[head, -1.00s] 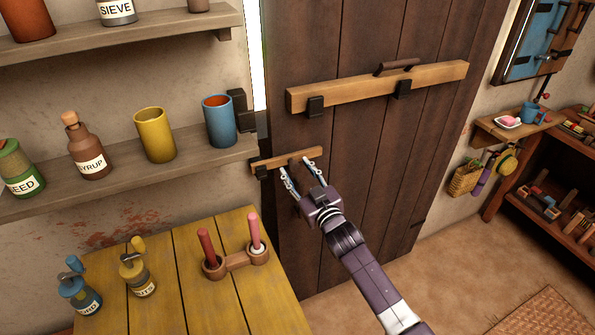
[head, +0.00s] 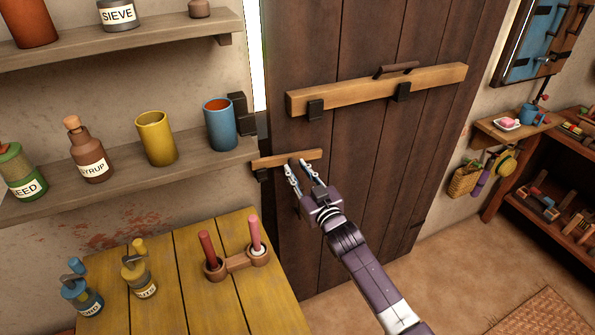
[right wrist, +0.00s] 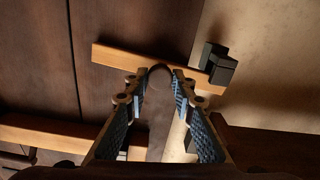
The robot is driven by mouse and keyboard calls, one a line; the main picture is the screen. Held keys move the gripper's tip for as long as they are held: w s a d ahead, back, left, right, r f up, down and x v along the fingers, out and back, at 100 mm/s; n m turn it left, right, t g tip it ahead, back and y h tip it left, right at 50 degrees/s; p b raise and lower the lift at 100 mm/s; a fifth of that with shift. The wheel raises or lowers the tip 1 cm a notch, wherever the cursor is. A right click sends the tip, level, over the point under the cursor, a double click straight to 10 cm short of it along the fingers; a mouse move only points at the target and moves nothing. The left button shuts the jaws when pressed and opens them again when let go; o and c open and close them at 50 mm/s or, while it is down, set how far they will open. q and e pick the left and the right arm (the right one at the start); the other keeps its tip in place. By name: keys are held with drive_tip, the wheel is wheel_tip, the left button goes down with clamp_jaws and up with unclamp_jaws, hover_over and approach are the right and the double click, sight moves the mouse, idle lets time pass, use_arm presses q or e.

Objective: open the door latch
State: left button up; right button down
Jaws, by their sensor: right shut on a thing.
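The door latch is a small light-wood bar (head: 272,161) low on the left side of the dark plank door (head: 345,135). Its left end reaches past the door edge to a dark bracket (head: 262,174) below the shelf. My right gripper (head: 298,166) is at the middle of this bar, shut on its dark knob. In the right wrist view the bar (right wrist: 112,55) crosses in front of the fingers (right wrist: 159,75), and the dark knob (right wrist: 159,69) sits between the fingertips. The fingers hide most of the knob in the head view. My left gripper is not in view.
A longer wooden bar (head: 440,81) with a handle (head: 397,68) crosses the door higher up. A shelf (head: 215,157) with a blue cup (head: 220,124) and yellow cup (head: 155,136) is left of the latch. A yellow table (head: 200,300) stands below.

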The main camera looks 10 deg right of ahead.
drive_tip(key=r+m+p, duration=0.2)
drive_tip(key=m, duration=0.1)
drive_tip(key=shift+d+r, duration=0.15)
drive_tip(key=shift+d, duration=0.1)
drive_tip(key=shift+w+d+r+m+p, duration=0.1)
drive_tip(key=shift+d+r+m+p, duration=0.2)
drive_tip(key=shift+m, duration=0.25)
drive_tip(key=shift+w+d+r+m+p, duration=0.15)
drive_tip(key=shift+r+m, duration=0.2)
drive_tip(key=shift+m, duration=0.2)
drive_tip(key=shift+s, duration=0.1)
drive_tip(key=c, duration=1.6)
unclamp_jaws()
drive_tip(key=shift+s, duration=0.1)
drive_tip(key=s, duration=0.4)
drive_tip(key=s+d, duration=0.1)
drive_tip(key=s, duration=0.2)
drive_tip(key=s+d, duration=0.1)
drive_tip(key=s, duration=0.3)
drive_tip(key=shift+s+d, duration=0.15)
drive_tip(key=shift+s, duration=0.15)
